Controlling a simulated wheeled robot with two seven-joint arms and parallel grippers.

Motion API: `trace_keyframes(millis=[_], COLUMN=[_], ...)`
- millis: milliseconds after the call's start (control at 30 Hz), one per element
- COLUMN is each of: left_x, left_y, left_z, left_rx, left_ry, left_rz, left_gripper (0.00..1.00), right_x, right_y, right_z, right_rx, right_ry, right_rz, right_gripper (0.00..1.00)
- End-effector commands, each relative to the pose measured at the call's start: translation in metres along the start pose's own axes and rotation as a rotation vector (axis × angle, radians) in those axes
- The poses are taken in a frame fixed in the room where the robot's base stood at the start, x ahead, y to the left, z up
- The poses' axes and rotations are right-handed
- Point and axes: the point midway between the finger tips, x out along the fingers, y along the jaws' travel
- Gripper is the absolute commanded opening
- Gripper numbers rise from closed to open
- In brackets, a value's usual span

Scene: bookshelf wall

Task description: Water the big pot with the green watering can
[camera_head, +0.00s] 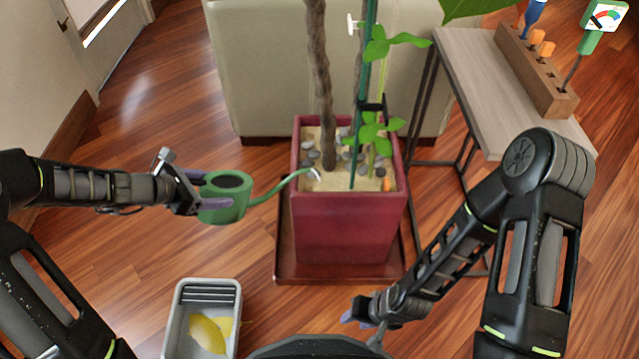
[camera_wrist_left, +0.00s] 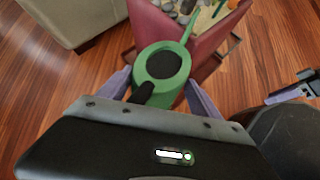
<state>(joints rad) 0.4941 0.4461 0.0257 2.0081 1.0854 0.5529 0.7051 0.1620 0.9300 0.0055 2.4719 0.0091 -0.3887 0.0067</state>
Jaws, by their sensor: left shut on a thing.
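The green watering can (camera_head: 222,205) is held in the air to the left of the big red pot (camera_head: 348,228). Its thin spout reaches right, with the tip over the pot's left rim. My left gripper (camera_head: 196,192) is shut on the can; in the left wrist view the can (camera_wrist_left: 150,88) sits between the purple fingers of the gripper (camera_wrist_left: 160,92). The pot holds sandy soil, pebbles and a plant with a thick stem and a green stake. I cannot see any water flowing. My right gripper (camera_head: 358,312) is low in front of the pot; its finger opening is unclear.
The pot stands on a red-brown saucer (camera_head: 290,272). A grey tray (camera_head: 231,290) with yellow things lies on the floor at the front. A side table (camera_head: 470,75) with a wooden tool block (camera_head: 537,75) stands right. A beige sofa (camera_head: 260,65) is behind the pot.

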Motion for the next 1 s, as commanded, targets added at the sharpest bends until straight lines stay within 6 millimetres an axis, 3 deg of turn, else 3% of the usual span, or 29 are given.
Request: trace_keyframes(millis=[1000], left_x=[-0.005], left_y=[0.001], left_z=[0.008], left_rx=[0.011], left_ry=[0.026], left_rz=[0.004], left_gripper=[0.25], right_x=[-0.013], right_y=[-0.005], right_z=[-0.001], right_rx=[0.000], right_ry=[0.000], right_rz=[0.000], right_gripper=[0.36])
